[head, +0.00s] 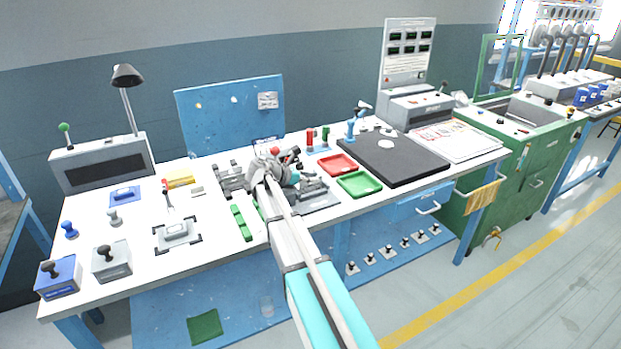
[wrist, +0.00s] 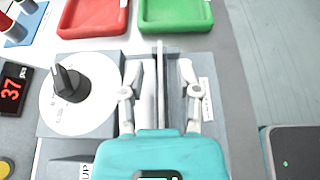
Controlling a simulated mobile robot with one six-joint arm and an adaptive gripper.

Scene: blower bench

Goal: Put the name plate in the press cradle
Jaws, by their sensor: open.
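My gripper (wrist: 159,70) is open, pointing down over a grey fixture (wrist: 210,65) on the bench. A thin pale strip (wrist: 160,60), seen edge-on, lies between the two fingers, apparently clear of both. It may be the name plate, but I cannot tell for sure. In the head view my gripper is over the middle of the bench and my arm hides part of the fixture. I cannot tell which part is the press cradle.
A red tray (head: 337,164) and a green tray (head: 359,184) lie right of my gripper. A round dial with a black knob (wrist: 70,82) is close to the left finger. A dark mat (head: 385,158) covers the bench further right. Green blocks (head: 241,222) lie left of my arm.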

